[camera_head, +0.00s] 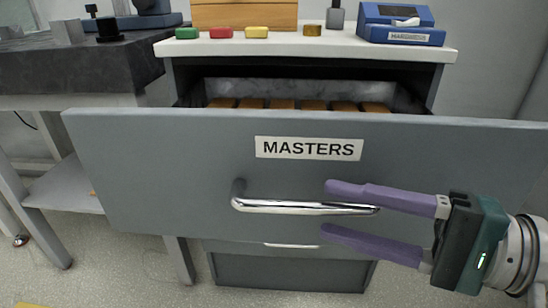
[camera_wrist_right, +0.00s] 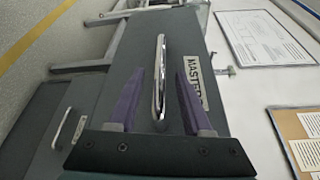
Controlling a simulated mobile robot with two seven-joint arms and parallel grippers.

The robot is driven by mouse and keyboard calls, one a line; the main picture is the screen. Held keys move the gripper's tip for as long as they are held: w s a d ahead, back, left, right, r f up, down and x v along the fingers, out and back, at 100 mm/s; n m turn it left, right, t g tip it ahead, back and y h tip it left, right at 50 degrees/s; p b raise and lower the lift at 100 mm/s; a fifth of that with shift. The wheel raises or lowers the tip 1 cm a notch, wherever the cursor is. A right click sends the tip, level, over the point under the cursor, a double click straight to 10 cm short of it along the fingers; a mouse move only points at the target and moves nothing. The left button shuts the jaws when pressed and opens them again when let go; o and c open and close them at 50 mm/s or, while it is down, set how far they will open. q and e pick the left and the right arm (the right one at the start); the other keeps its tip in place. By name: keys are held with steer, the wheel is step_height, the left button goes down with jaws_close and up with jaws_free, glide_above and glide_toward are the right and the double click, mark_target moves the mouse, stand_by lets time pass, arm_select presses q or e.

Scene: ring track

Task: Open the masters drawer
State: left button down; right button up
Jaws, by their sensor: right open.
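The grey MASTERS drawer (camera_head: 160,160) stands pulled out of its cabinet, and orange-brown blocks (camera_head: 282,103) show inside behind its front. Its white MASTERS label (camera_head: 308,148) is above a chrome bar handle (camera_head: 290,207). My right gripper (camera_head: 325,209) is open at the right part of the handle, with one purple finger above the bar and one below. In the right wrist view, the handle (camera_wrist_right: 160,85) lies between the two open fingers of the gripper (camera_wrist_right: 162,70). I cannot tell whether either finger touches it. My left gripper is not in view.
The white cabinet top (camera_head: 340,45) holds a wooden box (camera_head: 245,14), several small coloured pieces and a blue device (camera_head: 400,22). A lower drawer (camera_head: 290,270) is below. A dark-topped table (camera_head: 80,75) stands at the left.

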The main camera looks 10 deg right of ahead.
steer(key=v, duration=0.6)
